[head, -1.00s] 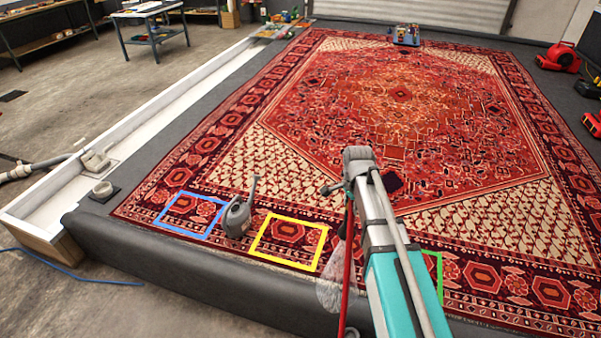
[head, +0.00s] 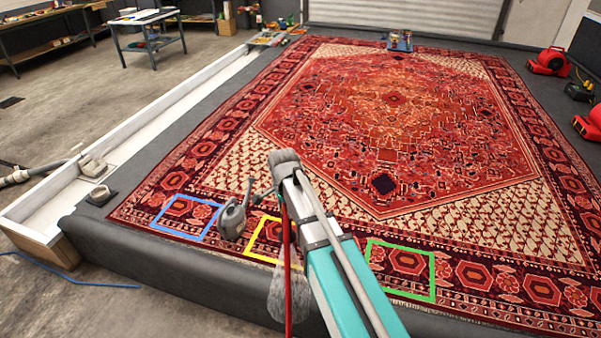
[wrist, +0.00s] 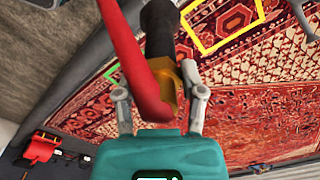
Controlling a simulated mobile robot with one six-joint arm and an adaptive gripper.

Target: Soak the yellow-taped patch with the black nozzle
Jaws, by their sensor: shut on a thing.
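The black nozzle (wrist: 160,28) shows in the wrist view, with a brass-coloured body (wrist: 163,85) behind it. My gripper (wrist: 155,84) is shut on that body, and a red hose (wrist: 135,55) crosses in front of it. The yellow-taped patch (head: 262,250) is at the rug's near border in the head view, partly covered by my arm and the hose. The patch's yellow frame also shows in the wrist view (wrist: 198,38), beyond and to the right of the nozzle tip. The nozzle is apart from my view of the patch; I see no clear water. My gripper is hard to make out in the head view.
A green-taped patch (head: 402,268) lies to the right. A white gutter (head: 130,145) runs along the left. Red blowers (head: 549,62) stand at right.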

